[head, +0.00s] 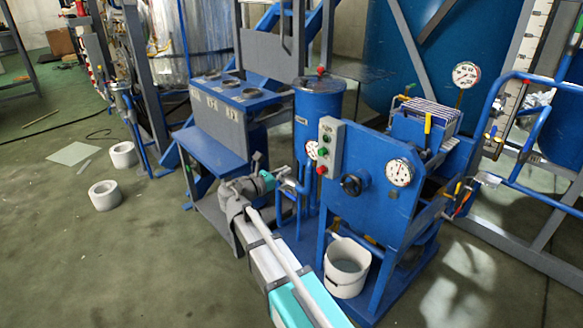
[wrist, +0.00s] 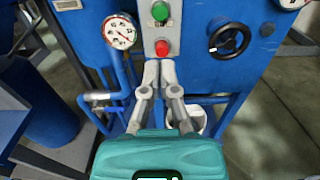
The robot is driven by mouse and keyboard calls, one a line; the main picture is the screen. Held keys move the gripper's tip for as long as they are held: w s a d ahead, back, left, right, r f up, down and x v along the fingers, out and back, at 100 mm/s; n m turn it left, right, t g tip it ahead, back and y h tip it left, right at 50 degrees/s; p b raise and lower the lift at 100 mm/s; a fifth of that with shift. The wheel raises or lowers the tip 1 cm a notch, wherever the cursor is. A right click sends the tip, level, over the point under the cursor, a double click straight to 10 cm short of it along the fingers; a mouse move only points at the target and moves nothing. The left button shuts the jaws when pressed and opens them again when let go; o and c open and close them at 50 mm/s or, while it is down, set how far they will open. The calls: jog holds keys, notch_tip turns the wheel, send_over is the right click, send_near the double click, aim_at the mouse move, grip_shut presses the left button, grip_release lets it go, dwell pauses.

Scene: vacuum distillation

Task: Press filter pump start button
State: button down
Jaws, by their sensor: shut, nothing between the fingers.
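The grey control box (head: 331,146) is mounted on the blue filter pump unit. On it a green button (wrist: 160,12) sits above a red button (wrist: 162,47); the box's top is cut off in the wrist view. In the head view the green button (head: 324,152) and red button (head: 321,170) face left. My gripper (wrist: 160,66) is shut and empty. In the wrist view its fingertips appear just below the red button, over the lower part of the box; I cannot tell whether they touch it. In the head view my gripper (head: 288,173) is left of the box.
A round gauge (wrist: 119,31) is left of the box, and a black handwheel (wrist: 228,39) is to the right. Blue pipes (wrist: 98,97) run below the gauge. A white bucket (head: 346,268) stands low at the unit. Open floor lies to the left.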

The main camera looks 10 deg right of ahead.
aim_at(319, 152)
jog(key=x, duration=1.3)
jog(key=shift+w+d, duration=0.15)
jog(key=shift+d, duration=0.1)
jog(key=shift+x, duration=0.8)
jog(key=shift+w+d+r, duration=0.1)
jog(key=shift+w+d, duration=0.05)
jog(key=shift+d, duration=0.05)
jog(key=shift+a, duration=0.15)
jog(key=v, duration=1.4)
jog(key=shift+s+a, duration=0.25)
jog(key=shift+a, duration=0.05)
